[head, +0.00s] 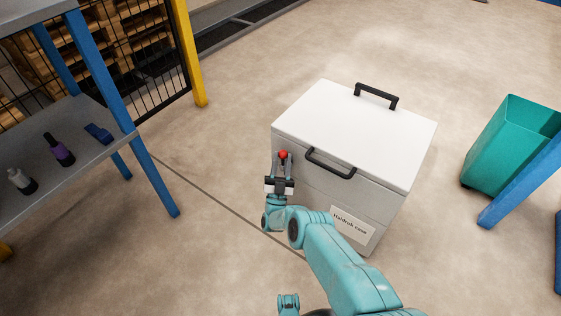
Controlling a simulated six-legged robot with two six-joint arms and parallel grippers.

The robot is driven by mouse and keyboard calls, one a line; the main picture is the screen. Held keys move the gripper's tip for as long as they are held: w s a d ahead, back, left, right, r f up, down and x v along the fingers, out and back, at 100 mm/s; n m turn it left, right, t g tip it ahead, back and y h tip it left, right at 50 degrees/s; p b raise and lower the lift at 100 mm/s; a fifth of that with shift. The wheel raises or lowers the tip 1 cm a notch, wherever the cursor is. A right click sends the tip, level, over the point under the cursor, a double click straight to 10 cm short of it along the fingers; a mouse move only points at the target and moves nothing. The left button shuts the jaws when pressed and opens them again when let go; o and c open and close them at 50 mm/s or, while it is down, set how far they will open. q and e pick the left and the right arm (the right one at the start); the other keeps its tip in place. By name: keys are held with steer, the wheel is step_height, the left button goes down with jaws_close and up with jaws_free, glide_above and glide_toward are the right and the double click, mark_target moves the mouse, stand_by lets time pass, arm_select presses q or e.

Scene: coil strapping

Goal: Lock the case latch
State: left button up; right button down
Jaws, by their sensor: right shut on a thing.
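The case (358,129) is a white and grey box on the floor at the middle right, with its lid down. It has a black handle (330,164) on the front, another black handle (377,96) on the top towards the back, and a label on the front. The latch shows as a red knob (284,154) at the front left of the case, just below the lid edge. My right gripper (283,164) is shut on the red knob, its fingers on either side of it. The rest of the latch is hidden behind the gripper. My left gripper is not in view.
A blue-legged shelf (95,149) with bottles stands on the left. A yellow post (190,55) and black mesh fence are behind it. A teal bin (505,145) stands on the right beside a blue leg. The floor around the case is clear.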

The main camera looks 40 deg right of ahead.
steer(key=shift+s+d, duration=0.1)
steer(key=shift+d, duration=0.05)
steer(key=c, duration=1.1)
jaws_free()
steer(key=shift+o, duration=0.2)
steer(key=shift+s+a+f, duration=0.15)
steer(key=shift+a+f, duration=0.15)
steer(key=v, duration=0.6)
steer(key=shift+f, duration=0.25)
steer(key=shift+s+a, duration=0.2)
steer(key=shift+a, duration=0.05)
